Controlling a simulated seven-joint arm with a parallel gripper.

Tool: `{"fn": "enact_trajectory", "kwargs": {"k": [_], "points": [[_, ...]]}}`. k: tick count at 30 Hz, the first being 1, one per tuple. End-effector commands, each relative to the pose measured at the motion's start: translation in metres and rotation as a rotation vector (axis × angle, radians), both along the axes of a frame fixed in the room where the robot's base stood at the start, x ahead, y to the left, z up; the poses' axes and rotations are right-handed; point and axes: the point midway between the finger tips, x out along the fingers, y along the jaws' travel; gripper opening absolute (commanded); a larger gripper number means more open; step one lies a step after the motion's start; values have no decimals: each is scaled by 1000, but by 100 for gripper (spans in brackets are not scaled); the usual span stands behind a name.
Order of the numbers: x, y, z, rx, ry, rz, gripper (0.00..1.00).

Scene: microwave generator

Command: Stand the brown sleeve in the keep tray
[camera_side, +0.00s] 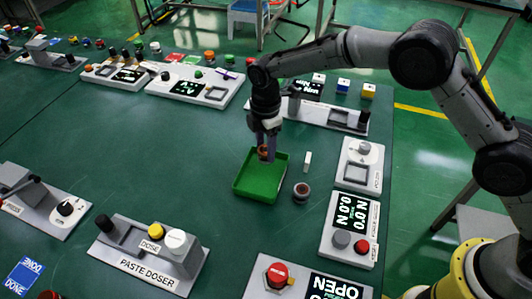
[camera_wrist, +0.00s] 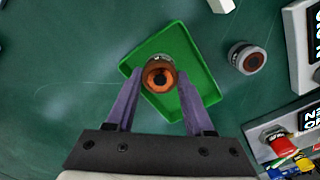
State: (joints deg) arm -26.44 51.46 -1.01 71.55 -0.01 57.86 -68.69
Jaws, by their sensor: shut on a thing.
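A brown-orange sleeve (camera_wrist: 160,77), round with a dark hole in its top, sits between the two purple fingers of my gripper (camera_wrist: 159,88) in the wrist view. In the side view it shows as a small orange patch (camera_side: 263,153) at the fingertips of my gripper (camera_side: 267,150). My gripper is shut on it and points down. The green tray (camera_side: 258,192), square with low walls, lies under it; its bare floor also shows in the wrist view (camera_wrist: 195,70). The sleeve looks upright and over the tray; I cannot tell whether its base touches the floor.
A grey round part with a brown centre (camera_side: 301,192) stands just right of the tray. A small white block (camera_side: 307,161) stands behind it. Consoles with a dial (camera_side: 364,150) and a display (camera_side: 352,214) line the right edge. The table left of the tray is clear.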

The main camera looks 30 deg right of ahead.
Motion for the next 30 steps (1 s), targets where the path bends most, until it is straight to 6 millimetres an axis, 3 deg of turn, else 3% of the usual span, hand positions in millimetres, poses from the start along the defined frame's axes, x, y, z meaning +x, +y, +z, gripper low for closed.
{"fn": "enact_trajectory", "kwargs": {"k": [6, 17, 18, 22, 30], "points": [[-1, -1, -27, -1, 3, 0, 0], [-1, -1, -30, -1, 2, 0, 0], [-1, -1, -30, -1, 2, 0, 58], [-1, -1, -30, -1, 2, 0, 82], [-1, -1, -30, -1, 2, 0, 83]]}}
